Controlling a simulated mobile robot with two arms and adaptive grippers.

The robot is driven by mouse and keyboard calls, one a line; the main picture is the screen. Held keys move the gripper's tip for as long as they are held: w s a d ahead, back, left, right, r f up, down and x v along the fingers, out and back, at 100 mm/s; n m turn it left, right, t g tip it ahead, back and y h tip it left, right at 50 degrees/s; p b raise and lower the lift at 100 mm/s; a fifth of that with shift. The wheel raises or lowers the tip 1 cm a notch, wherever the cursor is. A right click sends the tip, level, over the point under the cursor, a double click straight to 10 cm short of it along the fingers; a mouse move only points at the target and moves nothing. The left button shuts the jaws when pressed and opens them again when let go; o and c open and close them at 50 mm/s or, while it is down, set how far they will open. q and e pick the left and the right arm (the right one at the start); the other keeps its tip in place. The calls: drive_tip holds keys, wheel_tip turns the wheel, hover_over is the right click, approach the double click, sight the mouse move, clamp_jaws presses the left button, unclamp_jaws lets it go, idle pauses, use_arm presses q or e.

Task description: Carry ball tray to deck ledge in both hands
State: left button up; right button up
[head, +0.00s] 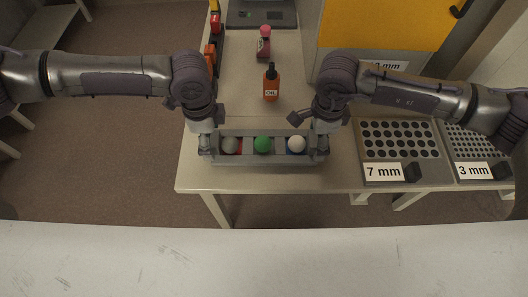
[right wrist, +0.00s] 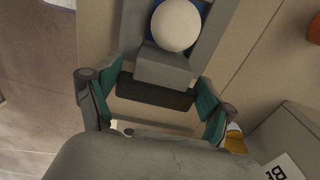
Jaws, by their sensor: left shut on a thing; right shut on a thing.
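The ball tray (head: 263,162) is a grey, open tray with a grey ball (head: 230,145), a green ball (head: 263,144) and a white ball (head: 297,144) in a row. My left gripper (head: 206,147) is shut on its left end. My right gripper (head: 321,147) is shut on its right end. In the right wrist view, the fingers of my right gripper (right wrist: 155,92) are around the dark handle bar (right wrist: 155,93), with the white ball (right wrist: 176,25) beyond. I cannot tell whether the tray touches the table. No surface is clearly marked as the deck ledge.
The pale table (head: 245,181) has an orange bottle (head: 271,84) and a pink bottle (head: 264,44) behind the tray. Perforated plates marked 7 mm (head: 384,171) and 3 mm (head: 473,170) lie right. A broad pale surface (head: 262,262) crosses the foreground, with a floor gap before the table.

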use_arm(q)
drive_tip(key=shift+f+b, duration=0.3)
drive_tip(key=shift+f, duration=0.3)
use_arm(e)
drive_tip(key=shift+f, duration=0.6)
use_arm(q)
drive_tip(key=o, duration=1.7)
drive_tip(key=shift+r, duration=0.1)
use_arm(e)
drive_tip(key=o, duration=1.7)
drive_tip(key=shift+r, duration=0.1)
drive_tip(key=shift+r, duration=0.15)
use_arm(q)
wheel_tip(320, 180, up, 12)
use_arm(e)
wheel_tip(320, 180, up, 12)
drive_tip(key=shift+f, duration=0.1)
use_arm(q)
wheel_tip(320, 180, up, 7)
drive_tip(key=p, duration=0.9)
drive_tip(key=shift+p, duration=0.3)
use_arm(e)
wheel_tip(320, 180, up, 9)
drive_tip(key=shift+r, duration=0.15)
